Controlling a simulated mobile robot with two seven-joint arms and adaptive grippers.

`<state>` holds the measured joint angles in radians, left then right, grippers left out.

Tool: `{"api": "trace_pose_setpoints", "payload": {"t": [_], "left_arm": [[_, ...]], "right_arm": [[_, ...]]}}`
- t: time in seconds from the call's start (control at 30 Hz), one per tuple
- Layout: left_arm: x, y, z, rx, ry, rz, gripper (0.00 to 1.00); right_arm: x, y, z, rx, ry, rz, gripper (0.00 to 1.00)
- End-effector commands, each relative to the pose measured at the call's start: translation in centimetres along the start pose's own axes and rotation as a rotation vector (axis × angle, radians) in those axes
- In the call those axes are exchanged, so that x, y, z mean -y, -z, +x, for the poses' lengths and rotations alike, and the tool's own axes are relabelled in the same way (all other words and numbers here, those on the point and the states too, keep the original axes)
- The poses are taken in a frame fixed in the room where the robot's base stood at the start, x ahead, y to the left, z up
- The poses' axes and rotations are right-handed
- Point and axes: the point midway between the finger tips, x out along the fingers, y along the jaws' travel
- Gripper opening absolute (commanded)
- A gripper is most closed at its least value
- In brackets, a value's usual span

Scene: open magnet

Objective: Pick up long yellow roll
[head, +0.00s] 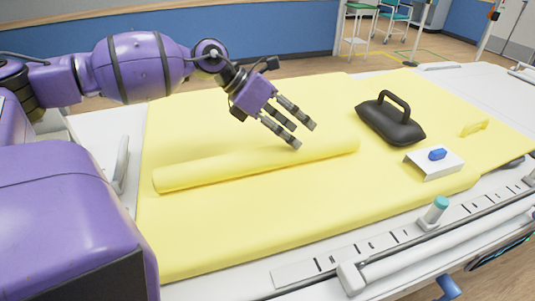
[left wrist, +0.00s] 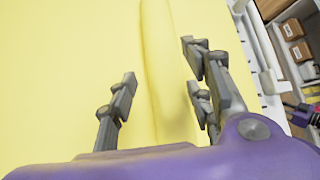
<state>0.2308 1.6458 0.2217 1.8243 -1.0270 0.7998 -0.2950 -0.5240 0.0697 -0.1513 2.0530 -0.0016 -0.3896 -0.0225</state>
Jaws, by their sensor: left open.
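The long yellow roll (head: 240,168) lies on the yellow mat (head: 230,235) in the head view, running from the left up toward the right. My left gripper (head: 293,132) is open and empty above the right part of the roll, its fingers pointing down and to the right. In the left wrist view the roll (left wrist: 160,60) passes up the picture between the open fingers of my left gripper (left wrist: 160,95). I cannot tell the exact height of the fingertips over the roll. My right gripper is in neither view.
A black handled block (head: 392,128), a white bracket with a blue knob (head: 433,170) and a small yellow piece (head: 474,128) stand on the mat to the right. A white rail (head: 430,240) with a teal-topped post (head: 436,208) runs along the near edge. The mat's front is clear.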

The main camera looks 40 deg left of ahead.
Motion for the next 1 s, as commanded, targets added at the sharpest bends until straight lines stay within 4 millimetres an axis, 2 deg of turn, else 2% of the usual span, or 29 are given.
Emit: {"api": "trace_pose_setpoints", "payload": {"t": [0.03, 0.2, 0.37, 0.7, 1.0], "left_arm": [[-0.1, 0.2, 0.7, -0.001, 0.001, 0.001, 0.46], [0.0, 0.1, 1.8, 0.0, 0.0, 0.0, 0.46], [0.0, 0.2, 2.7, 0.0, 0.0, 0.001, 0.46], [0.2, 0.3, 6.3, 0.003, 0.001, 0.001, 0.46], [0.2, 0.4, 7.0, 0.001, -0.001, -0.001, 0.46]], "right_arm": [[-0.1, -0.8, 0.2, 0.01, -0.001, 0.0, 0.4], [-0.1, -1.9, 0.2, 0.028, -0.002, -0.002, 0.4], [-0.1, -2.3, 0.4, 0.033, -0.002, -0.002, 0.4], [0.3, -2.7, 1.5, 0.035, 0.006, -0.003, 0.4], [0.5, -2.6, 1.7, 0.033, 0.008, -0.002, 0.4]]}}
